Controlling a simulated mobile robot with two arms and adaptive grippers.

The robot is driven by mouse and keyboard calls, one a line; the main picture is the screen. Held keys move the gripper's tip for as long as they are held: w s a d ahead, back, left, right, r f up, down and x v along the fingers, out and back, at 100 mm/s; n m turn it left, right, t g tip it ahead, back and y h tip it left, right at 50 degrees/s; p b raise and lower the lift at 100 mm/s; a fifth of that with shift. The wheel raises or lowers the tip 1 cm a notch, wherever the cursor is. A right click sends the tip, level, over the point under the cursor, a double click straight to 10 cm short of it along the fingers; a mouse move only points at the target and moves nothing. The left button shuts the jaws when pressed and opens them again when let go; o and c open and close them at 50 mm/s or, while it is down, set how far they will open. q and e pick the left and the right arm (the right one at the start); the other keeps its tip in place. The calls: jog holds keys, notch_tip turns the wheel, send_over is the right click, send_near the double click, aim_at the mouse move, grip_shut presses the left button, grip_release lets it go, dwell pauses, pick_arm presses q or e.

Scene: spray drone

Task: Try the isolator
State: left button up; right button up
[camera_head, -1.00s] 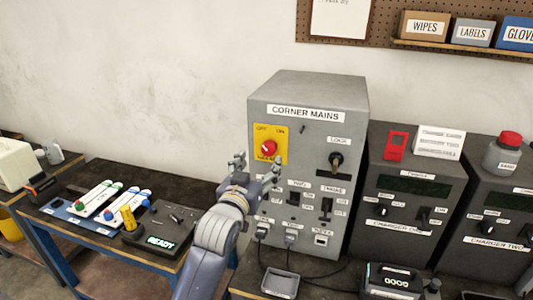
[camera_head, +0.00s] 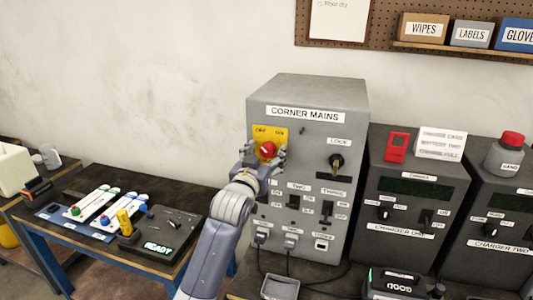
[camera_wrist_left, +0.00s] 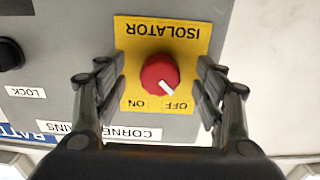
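The isolator is a red rotary knob (camera_head: 267,149) on a yellow plate (camera_head: 284,134) at the upper left of the grey CORNER MAINS cabinet (camera_head: 305,97). In the left wrist view the red knob (camera_wrist_left: 160,77) has a white pointer line, angled toward the OFF side of the picture. ON and OFF are printed on the plate (camera_wrist_left: 130,45), upside down in this view. My left gripper (camera_head: 264,156) is at the knob, fingers spread either side of it. In the wrist view its fingertips (camera_wrist_left: 162,80) stand apart from the knob. My right gripper is not in view.
The cabinet also carries a keyed LOCK switch (camera_head: 336,161) and lower switches. Charger boxes (camera_head: 412,160) stand to its right. A low bench (camera_head: 90,172) at left holds coloured-ended strips and a READY box (camera_head: 165,240). A grey tray (camera_head: 280,287) lies in front.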

pick_arm(q)
jog(key=c, duration=1)
jog(key=m+p, duration=0.2)
jog(key=m, duration=0.1)
jog(key=shift+a+r, duration=0.1)
jog(key=shift+r, duration=0.05)
jog(key=m, duration=0.2)
jog(key=shift+m+p, duration=0.4)
jog(key=o, duration=1.4)
jog(key=shift+f, duration=0.2)
